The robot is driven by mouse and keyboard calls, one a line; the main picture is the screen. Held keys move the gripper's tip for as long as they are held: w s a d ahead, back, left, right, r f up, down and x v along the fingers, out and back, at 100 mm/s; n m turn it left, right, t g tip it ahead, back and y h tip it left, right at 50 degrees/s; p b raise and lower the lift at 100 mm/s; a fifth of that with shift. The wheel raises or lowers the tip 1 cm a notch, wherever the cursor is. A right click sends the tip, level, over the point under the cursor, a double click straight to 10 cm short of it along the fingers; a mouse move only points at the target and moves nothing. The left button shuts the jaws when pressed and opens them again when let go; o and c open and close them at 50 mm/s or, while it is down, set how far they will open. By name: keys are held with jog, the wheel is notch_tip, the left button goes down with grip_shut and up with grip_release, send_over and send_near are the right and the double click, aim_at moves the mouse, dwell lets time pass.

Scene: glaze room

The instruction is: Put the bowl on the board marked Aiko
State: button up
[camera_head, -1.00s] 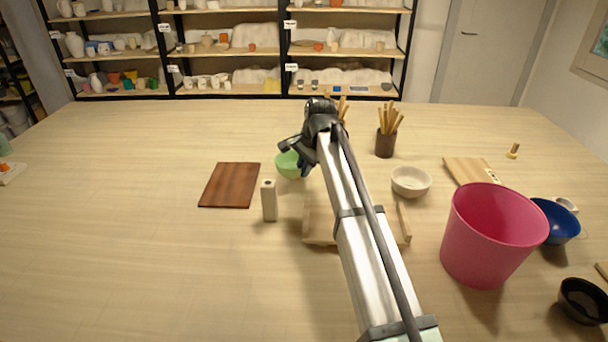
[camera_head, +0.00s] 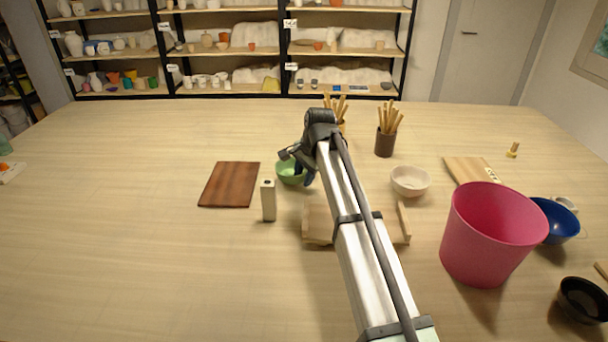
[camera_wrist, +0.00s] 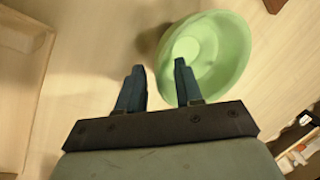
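A light green bowl (camera_head: 288,173) stands on the table near the middle, partly hidden by my gripper (camera_head: 304,174). In the wrist view my gripper (camera_wrist: 159,66) is open, with one finger over the near side of the green bowl (camera_wrist: 226,45) and the other outside its rim. Nothing is held between the fingers. A pale wooden board (camera_head: 468,169) with a small white label lies at the right; its writing is too small to read. A plain reddish-brown board (camera_head: 230,186) lies left of the bowl. Other bowls are white (camera_head: 410,181), blue (camera_head: 556,220) and black (camera_head: 583,300).
A pink bucket (camera_head: 489,240) stands in front of the pale board. A small upright block (camera_head: 268,202) and a wooden tray-like piece (camera_head: 318,226) are near the green bowl. A dark cup of sticks (camera_head: 385,142) stands behind the white bowl. The table's left side is mostly clear.

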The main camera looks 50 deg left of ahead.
jog(key=shift+r, duration=0.1)
jog(key=v, duration=1.2)
